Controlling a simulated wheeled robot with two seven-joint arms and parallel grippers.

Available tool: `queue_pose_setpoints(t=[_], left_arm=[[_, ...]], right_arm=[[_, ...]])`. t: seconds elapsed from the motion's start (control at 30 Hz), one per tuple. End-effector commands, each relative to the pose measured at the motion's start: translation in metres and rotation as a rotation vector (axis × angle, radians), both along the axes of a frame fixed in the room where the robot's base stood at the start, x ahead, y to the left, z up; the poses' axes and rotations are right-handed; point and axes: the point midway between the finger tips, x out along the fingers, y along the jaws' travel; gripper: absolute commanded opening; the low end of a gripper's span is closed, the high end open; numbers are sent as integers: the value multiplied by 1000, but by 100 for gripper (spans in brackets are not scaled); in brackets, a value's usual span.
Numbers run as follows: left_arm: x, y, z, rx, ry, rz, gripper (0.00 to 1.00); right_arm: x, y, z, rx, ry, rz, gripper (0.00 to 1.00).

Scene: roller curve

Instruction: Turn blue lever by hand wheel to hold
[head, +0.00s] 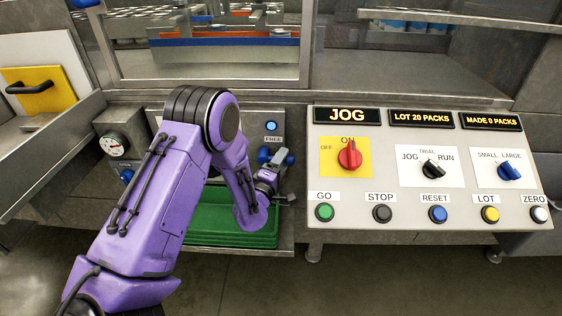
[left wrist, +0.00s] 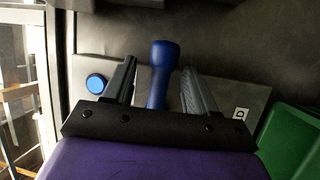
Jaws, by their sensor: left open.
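The blue lever (head: 264,155) is on a grey panel under a label reading FREE, partly hidden by my left gripper (head: 284,178). In the left wrist view the blue lever (left wrist: 162,65) stands between the two spread fingers of my left gripper (left wrist: 159,78), with a visible gap on each side. The gripper is open and holds nothing. A white label with a letter D (left wrist: 241,113) shows beside the right finger. I cannot make out the hand wheel; my purple arm covers much of the panel. My right gripper is not in view.
A blue round button (head: 270,126) sits above the lever. A green tray (head: 205,225) lies below my gripper. A control console (head: 325,180) with knobs and buttons stands to the right. A gauge (head: 114,144) and another blue handle (head: 127,176) are left of my arm.

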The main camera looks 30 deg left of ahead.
Motion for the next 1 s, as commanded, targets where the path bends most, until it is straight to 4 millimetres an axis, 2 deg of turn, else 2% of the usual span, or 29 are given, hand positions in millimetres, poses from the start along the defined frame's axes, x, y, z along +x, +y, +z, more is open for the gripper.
queue_pose_setpoints(t=[0.17,0.2,0.27,0.3,0.37,0.73,1.0], left_arm=[[0,0,-1,0,1,0,57],[0,0,-1,0,1,0,50],[0,0,-1,0,1,0,31],[0,0,-1,0,1,0,18],[0,0,-1,0,1,0,0],[-1,1,-2,34,22,1,0],[-2,2,-11,177,111,0,0]], right_arm=[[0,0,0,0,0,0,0],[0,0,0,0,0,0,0],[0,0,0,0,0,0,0],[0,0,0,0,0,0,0],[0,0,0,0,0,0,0],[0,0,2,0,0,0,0],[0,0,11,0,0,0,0]])
